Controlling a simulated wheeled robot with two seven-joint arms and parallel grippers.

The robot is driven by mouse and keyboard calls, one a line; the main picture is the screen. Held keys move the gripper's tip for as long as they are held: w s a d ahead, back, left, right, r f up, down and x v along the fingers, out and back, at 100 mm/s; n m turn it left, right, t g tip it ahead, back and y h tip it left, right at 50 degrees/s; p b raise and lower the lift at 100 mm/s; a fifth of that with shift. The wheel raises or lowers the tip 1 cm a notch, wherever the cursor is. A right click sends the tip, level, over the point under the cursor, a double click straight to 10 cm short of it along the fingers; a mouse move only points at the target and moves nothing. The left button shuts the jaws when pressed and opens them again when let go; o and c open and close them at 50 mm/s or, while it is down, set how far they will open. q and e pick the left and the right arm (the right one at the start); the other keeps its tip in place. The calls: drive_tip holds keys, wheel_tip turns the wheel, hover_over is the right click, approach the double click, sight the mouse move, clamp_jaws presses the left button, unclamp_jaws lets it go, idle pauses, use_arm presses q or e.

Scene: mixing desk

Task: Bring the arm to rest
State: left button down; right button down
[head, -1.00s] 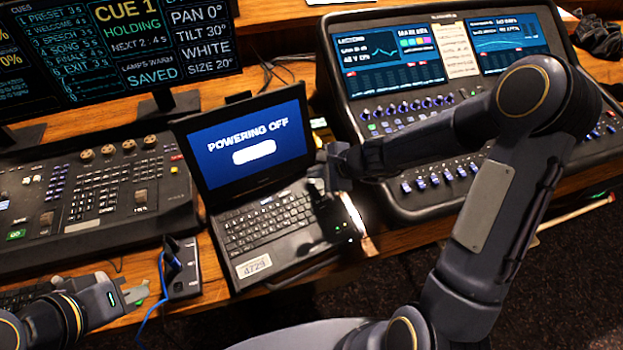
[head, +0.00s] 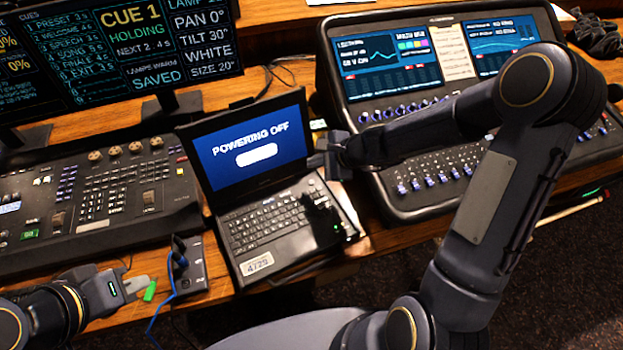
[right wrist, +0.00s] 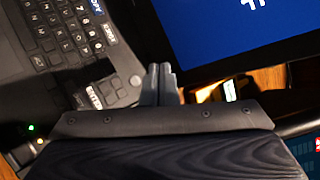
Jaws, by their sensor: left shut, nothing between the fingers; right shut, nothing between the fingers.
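My right arm reaches in from the right across the mixing console. Its gripper (head: 318,160) is shut and empty, just off the right edge of the laptop screen, above the keyboard's back right corner. In the right wrist view its two fingers (right wrist: 161,84) are pressed together, with the laptop keyboard and screen behind them. The open laptop (head: 283,222) shows "POWERING OFF" on a blue screen. My left gripper (head: 138,284) is shut and empty at the lower left, low near the desk's front edge.
A lighting desk (head: 92,198) stands left of the laptop, with a monitor (head: 110,50) behind. A mixing console (head: 430,110) stands right, under my right forearm. A small black box (head: 188,268) with a blue cable and a green piece (head: 150,291) are near my left gripper. The floor in front is open.

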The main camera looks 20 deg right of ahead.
idle(0.5)
drive_tip(key=s+r+n, duration=0.9)
drive_tip(key=s+r, duration=0.2)
drive_tip(key=r, duration=0.3)
drive_tip(key=s+d+n+h, duration=0.1)
drive_tip(key=s+d+n, duration=0.1)
drive_tip(key=s, duration=0.6)
drive_tip(key=s+d+n+g+h, duration=0.1)
drive_tip(key=s+d+n, duration=0.2)
drive_tip(key=s+n, duration=0.2)
drive_tip(key=s, duration=0.3)
drive_tip(key=shift+s+n+h, duration=0.15)
drive_tip(key=shift+n+h, duration=0.15)
